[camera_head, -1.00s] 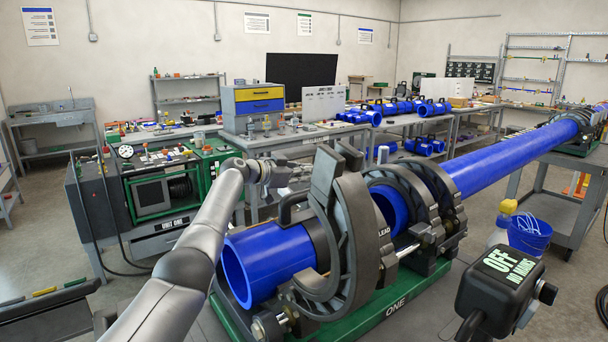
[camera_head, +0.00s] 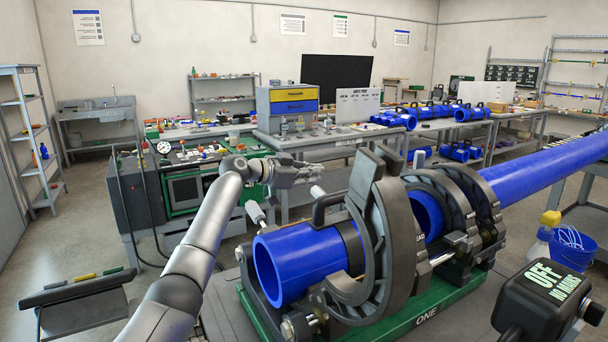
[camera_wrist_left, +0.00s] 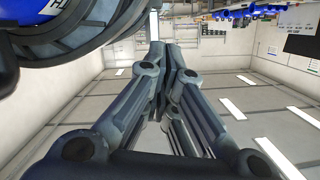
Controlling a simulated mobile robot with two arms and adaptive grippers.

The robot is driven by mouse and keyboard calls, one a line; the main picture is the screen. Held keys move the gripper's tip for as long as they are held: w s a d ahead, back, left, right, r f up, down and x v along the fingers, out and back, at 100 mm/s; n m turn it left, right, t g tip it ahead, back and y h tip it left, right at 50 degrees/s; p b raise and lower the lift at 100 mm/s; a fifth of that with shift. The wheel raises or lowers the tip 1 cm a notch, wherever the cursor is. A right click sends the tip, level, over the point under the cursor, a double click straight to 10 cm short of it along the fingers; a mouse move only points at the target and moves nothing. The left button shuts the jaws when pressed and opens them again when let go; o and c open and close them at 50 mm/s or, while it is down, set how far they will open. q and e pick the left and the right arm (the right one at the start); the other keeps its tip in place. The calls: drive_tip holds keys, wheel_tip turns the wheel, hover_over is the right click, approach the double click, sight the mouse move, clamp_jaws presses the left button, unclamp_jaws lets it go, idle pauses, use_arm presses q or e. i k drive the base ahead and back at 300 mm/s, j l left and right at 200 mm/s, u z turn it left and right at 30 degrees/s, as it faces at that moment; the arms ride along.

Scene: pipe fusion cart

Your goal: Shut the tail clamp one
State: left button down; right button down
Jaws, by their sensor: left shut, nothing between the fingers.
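Clamp unit ONE has a green base (camera_head: 425,316) and holds a short blue pipe (camera_head: 285,266). A large dark grey clamp arch (camera_head: 403,235) stands raised around this pipe, its upper end clear above it. The word on its side is partly cut off. A dark handle (camera_head: 326,206) stands on top of the pipe at the left. I cannot tell for sure which part is tail clamp one. My left gripper (camera_head: 308,172) is shut and empty, behind and above the pipe, left of the arch. Its closed fingers also show in the left wrist view (camera_wrist_left: 168,70). My right gripper is out of view.
Further dark clamps (camera_head: 470,205) hold the long blue pipe (camera_head: 545,175) at the right. A black box marked OFF (camera_head: 545,298) stands at the front right. A spray bottle (camera_head: 541,240) and blue bucket (camera_head: 572,248) are behind it. Workbenches line the back.

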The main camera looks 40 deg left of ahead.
sight(377, 200)
drive_tip(key=k+j, duration=0.2)
drive_tip(key=k, duration=0.3)
drive_tip(key=k+j, duration=0.2)
drive_tip(key=k, duration=0.25)
drive_tip(key=k+j, duration=0.2)
drive_tip(key=k, duration=0.3)
drive_tip(key=k+j, duration=0.2)
drive_tip(key=k, duration=0.25)
